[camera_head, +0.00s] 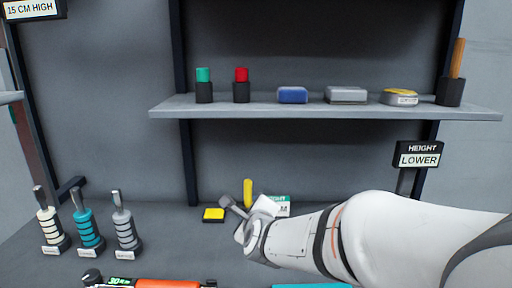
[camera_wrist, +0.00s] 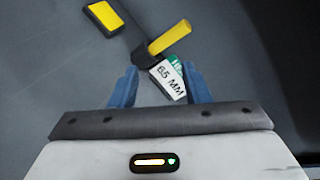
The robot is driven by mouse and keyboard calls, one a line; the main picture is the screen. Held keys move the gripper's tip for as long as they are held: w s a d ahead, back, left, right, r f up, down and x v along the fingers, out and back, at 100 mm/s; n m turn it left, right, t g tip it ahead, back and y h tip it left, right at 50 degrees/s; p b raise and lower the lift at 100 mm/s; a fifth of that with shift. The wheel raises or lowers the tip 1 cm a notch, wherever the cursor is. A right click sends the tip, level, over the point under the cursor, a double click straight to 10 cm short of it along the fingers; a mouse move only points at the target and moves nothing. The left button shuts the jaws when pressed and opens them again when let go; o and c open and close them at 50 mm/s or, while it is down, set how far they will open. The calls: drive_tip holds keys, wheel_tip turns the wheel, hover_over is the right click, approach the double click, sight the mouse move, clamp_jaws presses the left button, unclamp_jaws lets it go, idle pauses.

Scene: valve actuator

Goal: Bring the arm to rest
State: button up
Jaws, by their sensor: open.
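My arm (camera_head: 375,240) reaches in from the right in the head view, its white forearm low over the grey bench. My gripper (camera_wrist: 162,84) shows in the wrist view with its two blue fingers spread apart and nothing clamped between them. A white and green card (camera_wrist: 170,80) marked in MM appears between the fingers, beside a yellow handle (camera_wrist: 169,38) with a dark part at its base. Whether the fingers touch the card cannot be told. In the head view the wrist hides most of my gripper; the yellow handle (camera_head: 248,192) and card (camera_head: 278,205) show just beyond it.
A yellow-topped black block (camera_head: 213,215) lies left of the handle. Several banded tools (camera_head: 87,232) stand at the left. An orange tool (camera_head: 168,284) lies at the front edge. A shelf (camera_head: 325,108) with several items crosses above; a HEIGHT LOWER sign (camera_head: 418,155) stands right.

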drive_tip(key=s+d+n+g+h+p, duration=0.1)
drive_tip(key=s+d+n+g+p, duration=0.3)
drive_tip(key=s+d+n, duration=0.4)
drive_tip(key=s+d+r+n+g+h+p, duration=0.1)
drive_tip(key=s+d+n+g+p, duration=0.3)
drive_tip(key=s+n, duration=1.1)
drive_tip(key=d+g, duration=0.3)
drive_tip(key=d, duration=0.1)
drive_tip(key=shift+s+d+n, duration=0.15)
drive_tip(key=shift+s+n, duration=0.15)
drive_tip(key=shift+s, duration=0.05)
